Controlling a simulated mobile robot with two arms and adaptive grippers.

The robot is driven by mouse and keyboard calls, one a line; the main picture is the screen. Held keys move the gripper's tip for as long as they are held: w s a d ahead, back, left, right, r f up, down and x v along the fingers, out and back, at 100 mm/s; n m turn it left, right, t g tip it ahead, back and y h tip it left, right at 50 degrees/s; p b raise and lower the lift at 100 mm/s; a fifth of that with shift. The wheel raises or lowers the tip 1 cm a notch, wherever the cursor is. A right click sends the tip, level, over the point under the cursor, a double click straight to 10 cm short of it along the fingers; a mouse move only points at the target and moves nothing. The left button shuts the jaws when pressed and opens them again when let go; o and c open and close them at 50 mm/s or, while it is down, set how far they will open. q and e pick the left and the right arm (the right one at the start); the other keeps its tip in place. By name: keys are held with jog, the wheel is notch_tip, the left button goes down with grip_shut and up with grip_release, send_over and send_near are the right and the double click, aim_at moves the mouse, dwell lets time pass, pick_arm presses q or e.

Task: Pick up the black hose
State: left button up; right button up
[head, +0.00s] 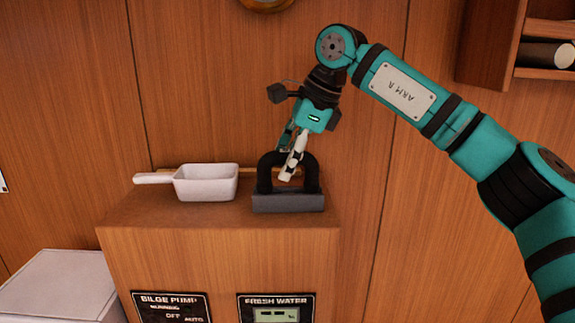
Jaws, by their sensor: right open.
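The black hose (312,173) appears as a thick dark arch rising from a grey block-like base (287,203) on top of the wooden cabinet. My right gripper (288,163) comes down from above at the hose's arch. It is open, with a pale, dark-banded finger in front of the hose and its tip inside the arch's outline. The other finger is mostly hidden behind. I cannot tell whether the fingers touch the hose. My left gripper is not in view.
A white scoop-like container (207,183) with a handle pointing left stands left of the hose on the wooden cabinet (225,240). A wood-panelled wall is close behind. A white box (60,285) is at lower left, and a wooden shelf (490,45) is at upper right.

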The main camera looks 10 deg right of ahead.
jog(key=shift+s, duration=0.15)
jog(key=shift+c, duration=1.4)
grip_shut()
jog(key=shift+r, duration=0.1)
jog(key=shift+r, duration=0.2)
notch_tip(320, 180, up, 3)
jog(key=shift+f+b, duration=0.2)
jog(key=shift+b, duration=0.4)
jog(key=s+r+b, duration=0.1)
jog(key=s+b, duration=0.6)
jog(key=s, duration=0.9)
jog(key=shift+d+r, duration=0.4)
jog(key=shift+d, duration=0.05)
